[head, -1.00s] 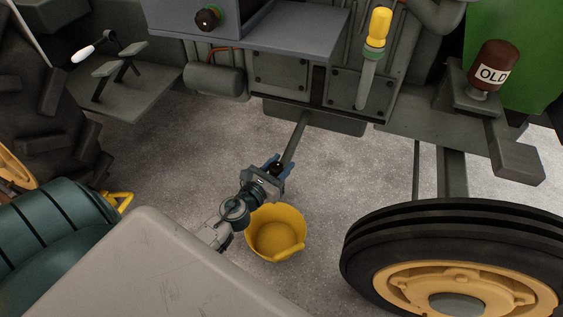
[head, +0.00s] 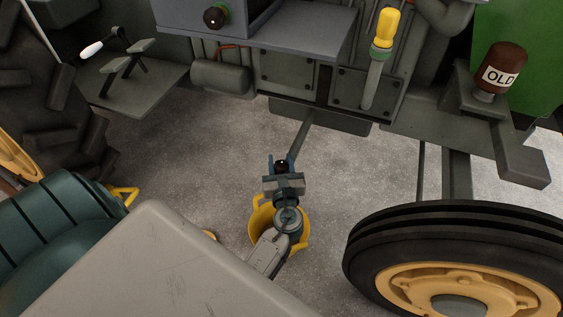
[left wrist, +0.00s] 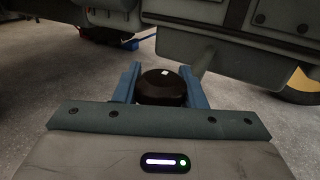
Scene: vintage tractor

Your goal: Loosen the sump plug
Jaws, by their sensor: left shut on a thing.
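My left gripper (head: 281,168) is shut on a black round knob (left wrist: 162,86) with a small white mark on top. In the left wrist view its blue fingers stand on either side of the knob. In the head view a grey bar (head: 301,132) runs from under the tractor's grey body (head: 320,117) down towards the knob; I cannot tell whether they are joined. I cannot make out the sump plug itself. A yellow bucket (head: 259,223) stands on the floor under my left forearm, which hides part of it. My right gripper is not in view.
A large black tyre with a yellow hub (head: 455,280) is at the lower right. A brown can marked OLD (head: 500,75) and a yellow-handled tool (head: 385,30) are up on the tractor. Bare concrete floor (head: 195,165) lies left of the gripper.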

